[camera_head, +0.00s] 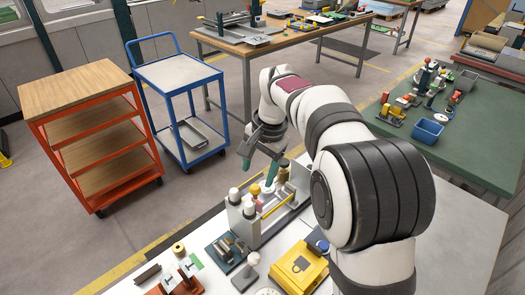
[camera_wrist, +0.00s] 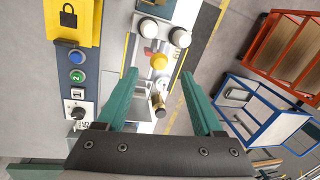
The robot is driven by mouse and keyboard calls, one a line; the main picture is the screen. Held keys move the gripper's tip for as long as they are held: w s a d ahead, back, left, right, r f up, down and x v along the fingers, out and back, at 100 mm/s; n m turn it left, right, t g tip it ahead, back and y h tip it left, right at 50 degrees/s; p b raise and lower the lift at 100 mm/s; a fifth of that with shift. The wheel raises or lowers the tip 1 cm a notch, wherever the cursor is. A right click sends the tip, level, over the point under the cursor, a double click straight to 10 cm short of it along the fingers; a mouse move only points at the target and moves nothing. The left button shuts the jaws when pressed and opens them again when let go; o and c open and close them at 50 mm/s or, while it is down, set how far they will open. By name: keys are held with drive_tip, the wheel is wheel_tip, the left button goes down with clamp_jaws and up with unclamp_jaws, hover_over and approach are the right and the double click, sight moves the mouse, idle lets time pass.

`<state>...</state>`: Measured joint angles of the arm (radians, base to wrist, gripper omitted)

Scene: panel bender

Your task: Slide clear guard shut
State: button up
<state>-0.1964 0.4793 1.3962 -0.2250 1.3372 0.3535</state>
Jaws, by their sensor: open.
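The panel bender (camera_head: 244,228) is a small grey machine on the white table, with white-capped posts at its near end and a yellow bar (camera_head: 279,204) along it. The bender also shows in the wrist view (camera_wrist: 152,42). My gripper (camera_head: 257,176) is over the machine with its two green fingers spread and pointing down. In the wrist view my gripper (camera_wrist: 158,74) is open, and a yellow knob (camera_wrist: 158,62) shows between the fingertips. I see nothing held. I cannot make out the clear guard's outline or how far it is open.
A yellow box with a padlock mark (camera_head: 300,265) lies beside the bender. A control strip with blue and green buttons (camera_wrist: 78,76) is near it. Small parts and fixtures crowd the near table edge. A blue cart (camera_head: 180,75) and an orange shelf cart (camera_head: 95,110) stand beyond.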

wheel_tip(320, 180, up, 9)
drive_tip(key=s+d, duration=0.1)
drive_tip(key=shift+d, duration=0.2)
drive_tip(key=shift+s+f, duration=0.1)
drive_tip(key=s+d+f, duration=0.2)
drive_tip(key=s+f, duration=0.1)
drive_tip(key=s, duration=0.7)
drive_tip(key=s+d+f+g, duration=0.1)
drive_tip(key=s+d+f, duration=0.2)
drive_tip(key=s, duration=0.8)
drive_tip(key=s+d+f+n, duration=0.1)
drive_tip(key=s+f, duration=0.3)
drive_tip(key=s, duration=0.6)
drive_tip(key=shift+s+d+f, duration=0.3)
drive_tip(key=shift+s+d, duration=0.05)
drive_tip(key=shift+d, duration=0.35)
drive_tip(key=shift+o, duration=0.2)
